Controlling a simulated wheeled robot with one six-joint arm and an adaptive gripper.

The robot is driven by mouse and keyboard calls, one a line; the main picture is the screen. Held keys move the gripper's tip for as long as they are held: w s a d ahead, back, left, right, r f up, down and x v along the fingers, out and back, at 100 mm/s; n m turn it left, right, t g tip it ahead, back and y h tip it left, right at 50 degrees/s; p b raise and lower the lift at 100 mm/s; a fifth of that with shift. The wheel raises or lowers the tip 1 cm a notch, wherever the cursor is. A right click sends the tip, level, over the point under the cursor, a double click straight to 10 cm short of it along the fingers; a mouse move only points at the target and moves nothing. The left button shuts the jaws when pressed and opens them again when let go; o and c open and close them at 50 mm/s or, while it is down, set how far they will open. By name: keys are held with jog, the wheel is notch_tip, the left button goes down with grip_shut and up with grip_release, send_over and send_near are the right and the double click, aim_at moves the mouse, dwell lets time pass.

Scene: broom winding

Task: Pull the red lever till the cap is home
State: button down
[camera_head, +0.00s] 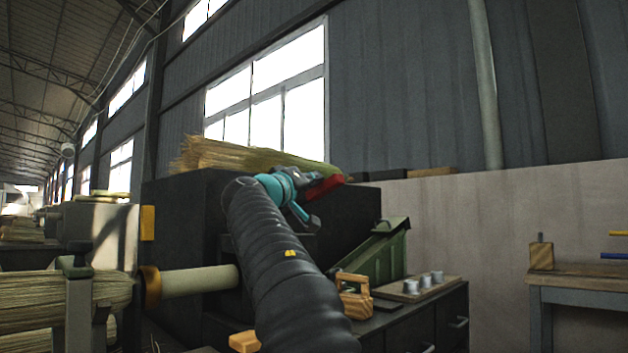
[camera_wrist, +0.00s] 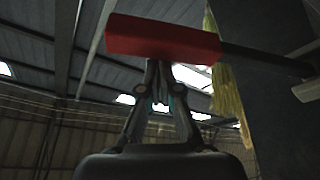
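The red lever (camera_head: 325,188) sticks out at the top right edge of the dark machine. In the wrist view its red grip (camera_wrist: 160,40) is a thick bar across the top, on a dark rod running right. My gripper (camera_head: 303,184) is at the lever in the head view. In the wrist view my gripper's fingers (camera_wrist: 158,68) come close together and run up behind the red grip. Their tips are hidden by it, so I cannot tell if they touch it. I cannot make out the cap for certain.
The dark machine (camera_head: 186,222) carries a straw bundle (camera_head: 250,156) on top. A green sloping chute (camera_head: 381,252) stands to its right. A board (camera_head: 447,284) with metal cups lies on the dark cabinet (camera_head: 398,340). A workbench (camera_head: 582,296) stands at far right.

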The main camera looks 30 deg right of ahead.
notch_tip(320, 180, up, 4)
jog(key=w+p, duration=0.2)
jog(key=p, duration=0.3)
jog(key=w+f+b+v, duration=0.1)
jog(key=b+v, duration=0.3)
jog(key=v, duration=0.7)
jog(key=s+f+n+g+y+p, duration=0.1)
jog(key=s+f+y+p, duration=0.2)
jog(key=f, duration=0.4)
jog(key=s+f+n+y, duration=0.2)
jog(key=s+f+y, duration=0.1)
jog(key=s+f, duration=0.3)
jog(key=s+f+n+g+y+p, duration=0.1)
jog(key=s+f+y+p, duration=0.2)
jog(key=f, duration=0.5)
jog(key=s+a+f+g+y+p, duration=0.1)
jog(key=s+a+f+y, duration=0.3)
jog(key=s+f, duration=0.6)
jog(key=s+a+f+g+y+p, duration=0.1)
jog(key=s+a+f+y, duration=0.3)
jog(key=s+f, duration=0.6)
notch_tip(320, 180, down, 5)
jog(key=shift+s+a+r+g+y, duration=0.2)
jog(key=shift+s+a+g+y, duration=0.2)
jog(key=shift+a+g, duration=0.35)
